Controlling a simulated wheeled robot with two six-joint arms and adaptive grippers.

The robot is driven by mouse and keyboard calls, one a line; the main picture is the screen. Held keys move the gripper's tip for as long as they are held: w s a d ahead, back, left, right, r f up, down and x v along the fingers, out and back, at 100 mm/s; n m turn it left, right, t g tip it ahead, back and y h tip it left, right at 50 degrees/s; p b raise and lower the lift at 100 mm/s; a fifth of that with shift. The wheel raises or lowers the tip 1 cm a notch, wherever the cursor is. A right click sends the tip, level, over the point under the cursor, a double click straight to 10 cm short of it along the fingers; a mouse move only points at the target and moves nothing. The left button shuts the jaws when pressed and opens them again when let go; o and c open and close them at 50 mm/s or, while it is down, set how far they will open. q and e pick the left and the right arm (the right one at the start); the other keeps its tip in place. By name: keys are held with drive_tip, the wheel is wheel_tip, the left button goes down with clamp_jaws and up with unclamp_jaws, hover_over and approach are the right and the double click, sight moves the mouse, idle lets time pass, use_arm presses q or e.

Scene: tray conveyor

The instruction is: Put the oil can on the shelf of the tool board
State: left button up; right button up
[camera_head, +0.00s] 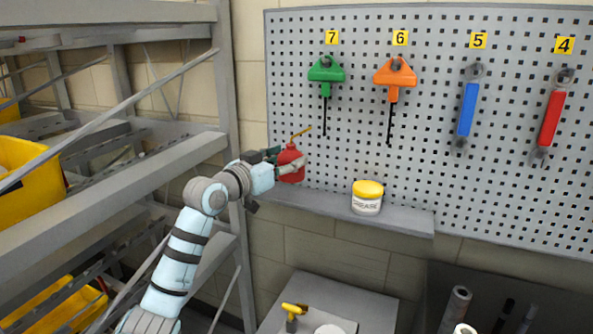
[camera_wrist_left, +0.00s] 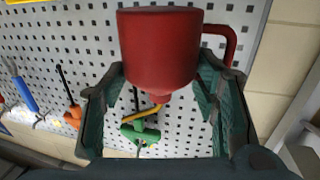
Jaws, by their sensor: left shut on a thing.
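The red oil can (camera_head: 289,168) with its thin yellow spout is upright at the left end of the tool board's shelf (camera_head: 330,208). My left gripper (camera_head: 280,161) is shut on the can from the left. The can's base is close to the shelf top; I cannot tell whether they touch. In the left wrist view, which looks upside down, the oil can (camera_wrist_left: 158,48) sits between the two dark green fingers of the gripper (camera_wrist_left: 160,76). The pegboard tool board (camera_head: 290,90) stands behind it. My right gripper is not in view.
A grease tub (camera_head: 367,204) with a yellow lid stands on the shelf, right of the can, with bare shelf between. A grey rack (camera_head: 180,150) with yellow bins (camera_head: 28,178) flanks my left arm. Green (camera_head: 326,75) and orange (camera_head: 394,78) handled tools hang above.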

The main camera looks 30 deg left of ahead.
sight(294, 153)
use_arm(q)
drive_tip(key=w, duration=0.5)
drive_tip(key=shift+a, duration=0.1)
wheel_tip(294, 153, down, 7)
drive_tip(key=shift+s+a+r+p, duration=0.1)
drive_tip(key=shift+a+r+p, duration=0.1)
drive_tip(key=shift+p, duration=0.25)
drive_tip(key=shift+f, duration=0.3)
drive_tip(key=o, duration=1.5)
drive_tip(key=shift+d, duration=0.1)
drive_tip(key=shift+r, duration=0.25)
drive_tip(key=s, duration=0.4)
drive_tip(key=s+a, duration=0.1)
drive_tip(key=s, duration=0.2)
drive_tip(key=s+a, duration=0.1)
drive_tip(key=s, duration=0.3)
drive_tip(key=shift+s+f, duration=0.1)
drive_tip(key=shift+s, duration=0.25)
